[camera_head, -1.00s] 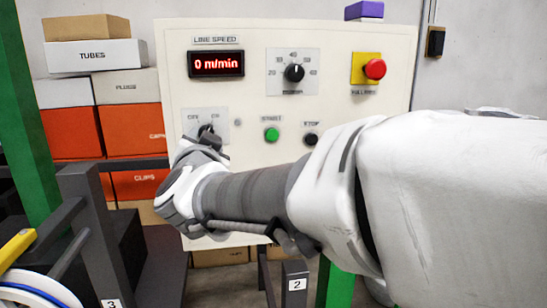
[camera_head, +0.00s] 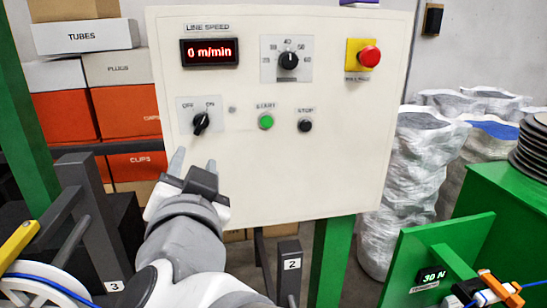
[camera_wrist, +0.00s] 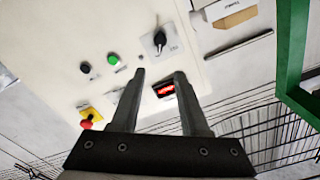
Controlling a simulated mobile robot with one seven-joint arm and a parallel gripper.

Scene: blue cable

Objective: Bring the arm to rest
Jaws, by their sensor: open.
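My gripper (camera_head: 194,164) is open and empty in the head view, below the OFF/ON switch (camera_head: 201,122) and apart from it. The black knob of the switch leans toward the ON label. In the wrist view my gripper (camera_wrist: 160,75) shows two spread fingers with nothing between them. The pale control panel (camera_head: 300,185) stands beyond them, and the switch (camera_wrist: 159,40) shows past the fingertips. My arm comes up from the bottom of the head view, bent in front of the panel's lower left.
The line speed display (camera_head: 209,51) reads 0 m/min. A dial (camera_head: 288,60), a red stop button (camera_head: 369,56), a green START button (camera_head: 266,121) and a black STOP button (camera_head: 305,125) are on the panel. A green post (camera_head: 26,120) and dark frame bars (camera_head: 90,215) stand left.

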